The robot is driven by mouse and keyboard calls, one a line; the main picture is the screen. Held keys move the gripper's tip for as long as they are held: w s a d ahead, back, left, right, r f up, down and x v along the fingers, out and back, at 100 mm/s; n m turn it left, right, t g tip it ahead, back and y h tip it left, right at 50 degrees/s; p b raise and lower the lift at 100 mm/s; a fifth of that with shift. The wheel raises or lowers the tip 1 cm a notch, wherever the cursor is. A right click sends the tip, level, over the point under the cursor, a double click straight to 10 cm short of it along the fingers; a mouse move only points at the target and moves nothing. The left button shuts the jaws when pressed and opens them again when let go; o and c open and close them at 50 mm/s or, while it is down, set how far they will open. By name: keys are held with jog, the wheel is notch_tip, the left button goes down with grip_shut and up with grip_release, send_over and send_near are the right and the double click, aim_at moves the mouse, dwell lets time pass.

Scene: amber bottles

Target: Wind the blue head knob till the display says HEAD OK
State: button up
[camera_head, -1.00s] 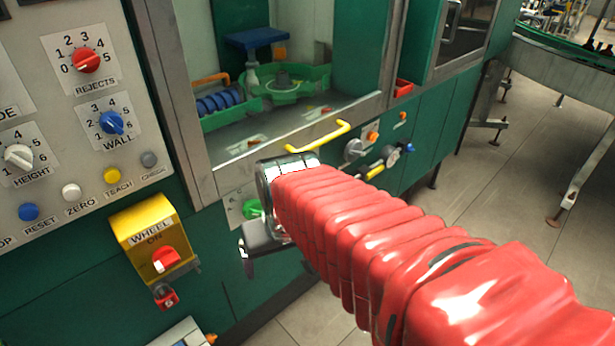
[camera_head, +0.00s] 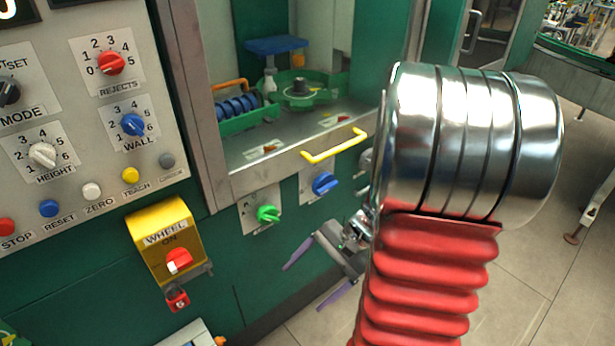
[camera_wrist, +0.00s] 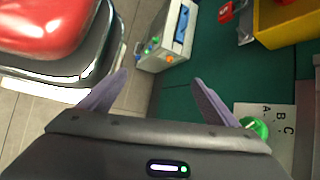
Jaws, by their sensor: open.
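A blue knob (camera_head: 325,183) sits on a light plate below the window and its yellow handle. Its label is too small to read, so I cannot confirm it is the head knob. A green knob (camera_head: 267,214) is to its left and also shows in the wrist view (camera_wrist: 257,128). My gripper (camera_head: 308,285) is open and empty, below the blue knob and apart from the panel. Its two purple fingers are spread in the wrist view (camera_wrist: 160,76). Only dark cut-off corners show at the top left, so no display text is readable.
Another blue knob (camera_head: 133,124) is labelled WALL. The yellow WHEEL switch box (camera_head: 168,238) juts out left of my gripper. The yellow handle (camera_head: 334,146) sticks out above the blue knob. A small box with buttons (camera_wrist: 168,38) stands low. Open floor lies right.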

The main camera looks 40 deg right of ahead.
jog(key=w+d+f+m+t+y, duration=0.1)
jog(key=w+d+f+m+t, duration=0.2)
jog(key=w+d+m+t, duration=0.25)
jog(key=m+t+h, duration=0.8)
jog(key=m+t, duration=0.2)
jog(key=m, duration=0.2)
send_near(329, 189)
jog(key=s, duration=0.2)
jog(key=shift+d+r+g, duration=0.25)
jog(key=shift+w, duration=0.1)
jog(key=w, duration=1.3)
jog(key=shift+w+a, duration=0.2)
jog(key=shift+w, duration=0.15)
jog(key=shift+c, duration=0.2)
jog(key=c, duration=1)
